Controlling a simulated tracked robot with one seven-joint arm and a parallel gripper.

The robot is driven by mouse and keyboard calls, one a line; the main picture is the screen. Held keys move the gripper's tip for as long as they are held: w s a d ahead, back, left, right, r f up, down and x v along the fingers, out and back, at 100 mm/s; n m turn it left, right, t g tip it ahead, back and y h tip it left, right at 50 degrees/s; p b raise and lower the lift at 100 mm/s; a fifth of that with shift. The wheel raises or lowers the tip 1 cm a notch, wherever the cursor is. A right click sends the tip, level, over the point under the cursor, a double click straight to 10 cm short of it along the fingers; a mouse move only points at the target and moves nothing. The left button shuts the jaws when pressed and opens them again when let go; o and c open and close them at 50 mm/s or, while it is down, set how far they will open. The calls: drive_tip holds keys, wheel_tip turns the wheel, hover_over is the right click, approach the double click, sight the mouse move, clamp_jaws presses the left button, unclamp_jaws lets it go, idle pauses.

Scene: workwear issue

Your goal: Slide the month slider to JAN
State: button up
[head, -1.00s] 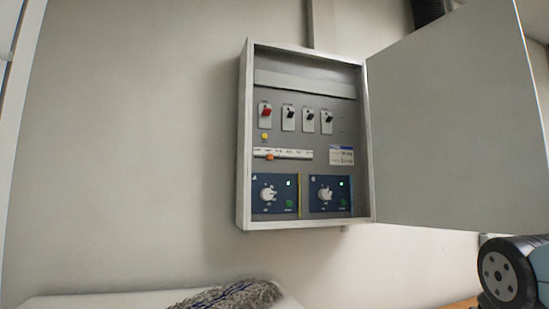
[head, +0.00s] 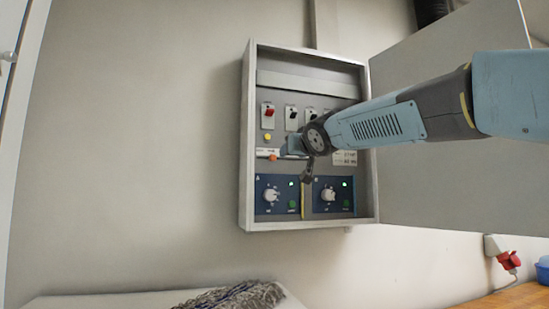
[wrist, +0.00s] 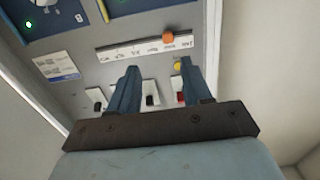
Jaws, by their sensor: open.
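The month slider is an orange knob (head: 273,157) on a white label strip (head: 262,151) inside the open wall cabinet, left of the strip's middle in the head view. The wrist view, turned upside down, shows the orange knob (wrist: 168,37) and the strip (wrist: 120,53); its month lettering is too small to read surely. My gripper (wrist: 159,65) is open and empty, its two blue fingers pointing at the panel just short of the strip, with the knob beyond them. In the head view my gripper (head: 287,150) hides the strip's right part.
A red switch (head: 268,110) and black switches (head: 291,113) sit above the strip, with a yellow button (head: 267,138) between. Two dial panels (head: 272,196) are below. The cabinet door (head: 430,185) stands open at right. Free wall lies left of the cabinet.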

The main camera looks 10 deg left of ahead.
sight(274, 156)
drive_tip(key=x, duration=0.9)
drive_tip(key=a+r+x, duration=0.1)
drive_tip(key=x, duration=0.4)
drive_tip(key=shift+a, duration=0.2)
drive_tip(key=shift+c, duration=0.5)
clamp_jaws()
